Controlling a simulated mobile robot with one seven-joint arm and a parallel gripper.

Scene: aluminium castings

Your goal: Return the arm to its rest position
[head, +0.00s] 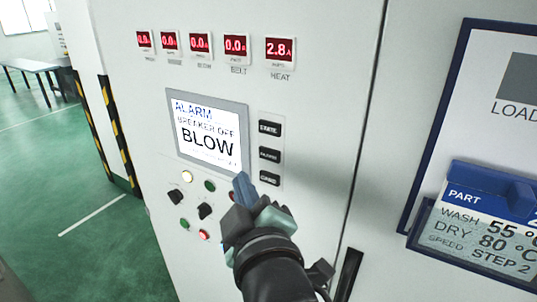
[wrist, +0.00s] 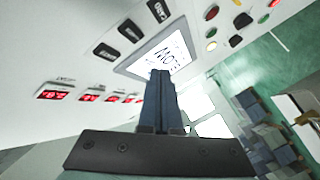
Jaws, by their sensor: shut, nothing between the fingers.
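My gripper (head: 243,186) is in front of a white control cabinet (head: 315,60) in the head view, just below and right of its screen. The fingers are together with nothing between them, and they also show in the wrist view (wrist: 160,80). The screen (head: 208,132) reads "ALARM BREAKER OFF BLOW". My arm (head: 272,270) comes up from the lower edge and hides part of the knobs and lamps. I cannot tell whether the fingertips touch the panel.
Red displays (head: 200,43) run along the cabinet top, and black labelled buttons (head: 270,128) stand beside the screen. Black knobs (head: 205,211) sit below. A part card holder (head: 480,225) is at right. Green floor (head: 60,180) is open at left, with a table (head: 35,67) farther back.

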